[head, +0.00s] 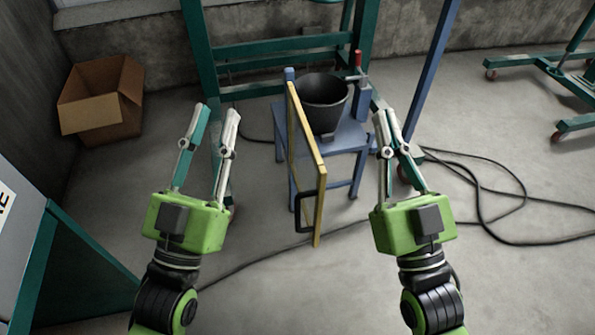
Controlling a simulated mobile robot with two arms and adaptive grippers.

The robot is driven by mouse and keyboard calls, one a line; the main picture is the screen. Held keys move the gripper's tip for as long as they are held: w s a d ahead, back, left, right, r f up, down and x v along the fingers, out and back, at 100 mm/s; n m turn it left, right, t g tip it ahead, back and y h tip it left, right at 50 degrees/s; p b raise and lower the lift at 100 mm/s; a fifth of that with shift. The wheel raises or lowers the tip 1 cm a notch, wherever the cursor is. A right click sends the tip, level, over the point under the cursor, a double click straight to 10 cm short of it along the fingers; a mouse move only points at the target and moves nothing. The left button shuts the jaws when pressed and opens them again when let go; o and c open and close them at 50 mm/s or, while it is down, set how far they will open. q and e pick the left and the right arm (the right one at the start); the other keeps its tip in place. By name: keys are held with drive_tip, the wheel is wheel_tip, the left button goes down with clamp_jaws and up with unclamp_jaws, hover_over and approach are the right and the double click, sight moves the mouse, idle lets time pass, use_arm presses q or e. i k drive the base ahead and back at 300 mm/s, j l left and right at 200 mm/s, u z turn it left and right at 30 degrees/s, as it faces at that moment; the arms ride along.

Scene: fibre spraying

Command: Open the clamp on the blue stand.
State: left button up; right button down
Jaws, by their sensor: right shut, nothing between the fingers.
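The blue stand (348,138) is in the middle of the head view, with a black bucket (325,98) on its top. A small metal clamp with a red handle (358,60) is at its back right, by a blue post; the handle points up. I cannot tell whether the clamp is open or shut. My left gripper (216,108) is open and empty, left of the stand. My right gripper (386,115) is shut and empty, and appears just right of the stand and nearer than the clamp.
A yellow frame (304,150) with a black handle (304,212) stands upright at the stand's left side. A green metal frame (285,48) is behind. Black cables (480,190) lie on the floor at right. A cardboard box (101,98) sits at back left. Open floor is in front.

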sight(358, 62)
drive_tip(key=i+l+u, duration=0.3)
drive_tip(key=u, duration=0.2)
drive_tip(key=i+l+u, duration=0.2)
drive_tip(key=l+u, duration=0.25)
